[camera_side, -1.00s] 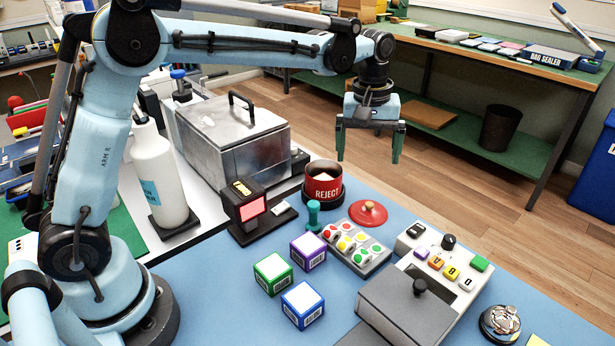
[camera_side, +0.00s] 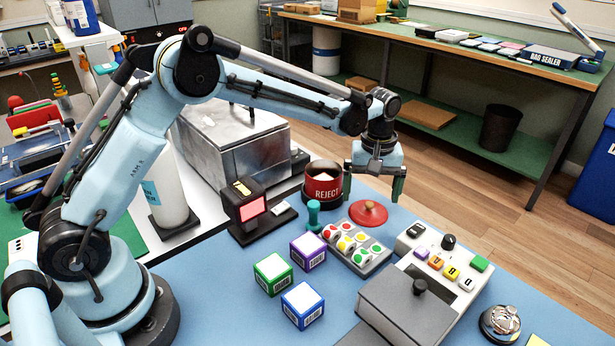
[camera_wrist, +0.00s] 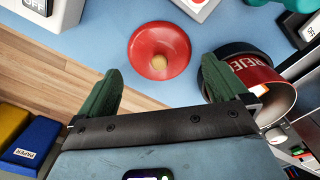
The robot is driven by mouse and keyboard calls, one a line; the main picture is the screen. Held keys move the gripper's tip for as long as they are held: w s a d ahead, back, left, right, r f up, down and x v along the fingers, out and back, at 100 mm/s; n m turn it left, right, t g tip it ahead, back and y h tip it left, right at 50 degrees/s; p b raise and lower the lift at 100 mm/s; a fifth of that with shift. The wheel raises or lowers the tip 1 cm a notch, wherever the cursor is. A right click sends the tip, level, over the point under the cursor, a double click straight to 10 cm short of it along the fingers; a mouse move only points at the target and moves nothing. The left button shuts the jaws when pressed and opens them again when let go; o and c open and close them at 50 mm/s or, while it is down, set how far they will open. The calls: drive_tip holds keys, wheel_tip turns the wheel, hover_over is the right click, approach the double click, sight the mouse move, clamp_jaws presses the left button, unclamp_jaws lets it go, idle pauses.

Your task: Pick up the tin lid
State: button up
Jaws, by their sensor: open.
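The tin lid (camera_side: 368,214) is a round red disc with a small tan knob. It lies flat on the blue mat, to the right of the red REJECT tin (camera_side: 323,186). In the wrist view the lid (camera_wrist: 146,54) is ahead of my fingertips, knob facing the camera. My gripper (camera_side: 374,188) has green fingers, open and empty, above and behind the lid in the side view. In the wrist view my gripper (camera_wrist: 168,85) has its fingers spread wide, with the REJECT tin (camera_wrist: 262,78) close by the right finger. The tin stands open with something pale inside.
A tray of coloured stickers (camera_side: 357,244) and a teal-handled stamp (camera_side: 313,214) stand near the lid. A grey button box (camera_side: 440,262) is to the right. Several small boxes, including a purple one (camera_side: 308,251), sit in front. The mat's far edge is just behind the lid.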

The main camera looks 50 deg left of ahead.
sight(370, 203)
drive_tip(key=shift+f, duration=1.8)
drive_tip(key=c, duration=1)
drive_tip(key=shift+c, duration=0.3)
